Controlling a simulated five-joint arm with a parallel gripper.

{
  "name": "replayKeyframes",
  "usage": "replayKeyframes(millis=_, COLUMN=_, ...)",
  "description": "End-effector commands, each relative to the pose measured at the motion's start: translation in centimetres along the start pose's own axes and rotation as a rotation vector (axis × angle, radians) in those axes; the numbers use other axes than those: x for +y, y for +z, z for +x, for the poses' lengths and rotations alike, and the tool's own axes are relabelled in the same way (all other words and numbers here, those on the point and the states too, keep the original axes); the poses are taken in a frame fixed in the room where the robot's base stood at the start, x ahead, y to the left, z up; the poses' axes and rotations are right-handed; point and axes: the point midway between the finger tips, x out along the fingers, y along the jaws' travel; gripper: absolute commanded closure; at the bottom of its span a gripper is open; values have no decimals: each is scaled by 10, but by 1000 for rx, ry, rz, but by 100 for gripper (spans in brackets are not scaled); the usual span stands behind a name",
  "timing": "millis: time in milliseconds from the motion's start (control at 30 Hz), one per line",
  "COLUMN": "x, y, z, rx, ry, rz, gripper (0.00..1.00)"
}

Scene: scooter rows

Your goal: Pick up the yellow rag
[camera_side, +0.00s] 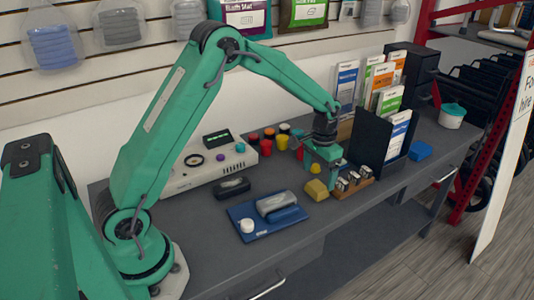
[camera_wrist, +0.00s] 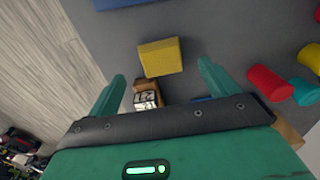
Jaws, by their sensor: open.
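The yellow rag (camera_side: 316,190) looks like a small folded block lying on the grey counter. In the wrist view the yellow rag (camera_wrist: 160,57) lies just beyond my fingertips, between their lines. My gripper (camera_side: 321,172) points down above the counter, a little behind and to the right of the rag in the side view. In the wrist view my gripper (camera_wrist: 161,74) has its fingers spread wide with nothing held between them. The rag appears apart from both fingers.
A wooden holder with small stamp-like blocks (camera_side: 353,181) stands close beside the rag. A blue tray (camera_side: 245,227) with a grey stapler-like object is at front left. A dark brochure rack (camera_side: 374,137) stands to the right.

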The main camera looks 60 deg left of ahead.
Motion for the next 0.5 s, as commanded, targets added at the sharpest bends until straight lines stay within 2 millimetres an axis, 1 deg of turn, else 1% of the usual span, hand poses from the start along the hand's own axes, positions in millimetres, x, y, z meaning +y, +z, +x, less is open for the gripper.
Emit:
replayKeyframes(millis=200, x=-1, y=1, z=26, rx=-4, ry=0, rz=0, gripper=15)
replayKeyframes(millis=300, x=-1, y=1, z=36, rx=-2, ry=0, rz=0, gripper=15)
replayKeyframes(millis=400, x=-1, y=1, z=42, rx=-2, ry=0, rz=0, gripper=15)
replayKeyframes(millis=500, x=-1, y=0, z=44, rx=-1, ry=0, rz=0, gripper=15)
